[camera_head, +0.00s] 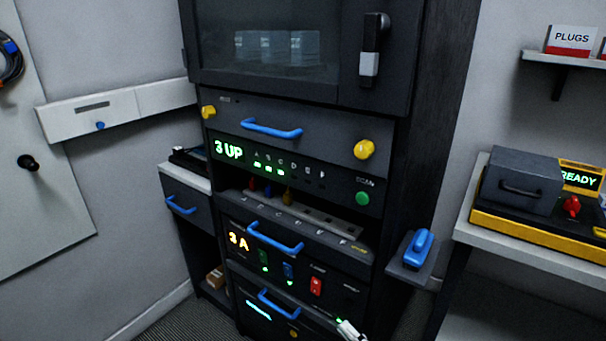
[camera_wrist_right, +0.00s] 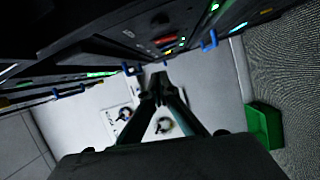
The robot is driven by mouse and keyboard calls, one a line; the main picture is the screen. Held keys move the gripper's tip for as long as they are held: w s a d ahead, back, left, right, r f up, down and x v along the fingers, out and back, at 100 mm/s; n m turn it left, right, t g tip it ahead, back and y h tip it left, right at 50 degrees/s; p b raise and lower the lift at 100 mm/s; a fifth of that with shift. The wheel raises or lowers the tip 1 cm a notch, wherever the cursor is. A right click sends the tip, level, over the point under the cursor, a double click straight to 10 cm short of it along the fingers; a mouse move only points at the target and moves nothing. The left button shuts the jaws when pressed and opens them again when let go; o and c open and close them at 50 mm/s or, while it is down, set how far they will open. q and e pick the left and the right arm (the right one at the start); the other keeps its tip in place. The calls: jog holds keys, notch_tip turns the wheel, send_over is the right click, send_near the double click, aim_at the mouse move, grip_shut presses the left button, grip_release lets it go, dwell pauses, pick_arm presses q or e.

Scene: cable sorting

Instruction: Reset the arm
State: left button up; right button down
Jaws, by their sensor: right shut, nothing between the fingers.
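My right gripper (camera_head: 348,330) shows only as a small pale part at the bottom edge of the head view, low in front of the dark cabinet (camera_head: 448,110). In the right wrist view my right gripper (camera_wrist_right: 160,86) has its fingertips together, with nothing between them. It points towards a pale wall, with the dark panel fronts close above it. My left gripper is in neither view.
The cabinet has blue handles (camera_head: 271,128), a green "3 UP" display (camera_head: 228,150) and an orange "3 A" display (camera_head: 238,240). A blue handled item (camera_head: 421,246) sits on a side shelf. A bench (camera_head: 540,257) stands right. A green bin (camera_wrist_right: 264,128) is on the floor.

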pick_arm(q)
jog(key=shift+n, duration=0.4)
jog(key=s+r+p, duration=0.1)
jog(key=p, duration=0.3)
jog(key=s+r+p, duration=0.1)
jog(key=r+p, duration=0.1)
jog(key=p, duration=0.2)
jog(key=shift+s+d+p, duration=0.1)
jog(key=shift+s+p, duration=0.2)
jog(key=shift+p, duration=0.05)
pick_arm(e)
jog(key=s+d+f+m+g+h, duration=0.2)
jog(key=s+d+m+h, duration=0.1)
jog(key=s+m, duration=0.6)
jog(key=s+d+f+m+g+h, duration=0.2)
jog(key=s+d+m+h, duration=0.2)
jog(key=s+m, duration=0.6)
jog(key=s+d, duration=0.1)
jog(key=s, duration=0.5)
jog(key=shift+s+d+g, duration=0.3)
jog(key=shift+d, duration=0.05)
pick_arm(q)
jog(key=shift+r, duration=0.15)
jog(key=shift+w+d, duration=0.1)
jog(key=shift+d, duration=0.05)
pick_arm(e)
jog(key=shift+d, duration=0.1)
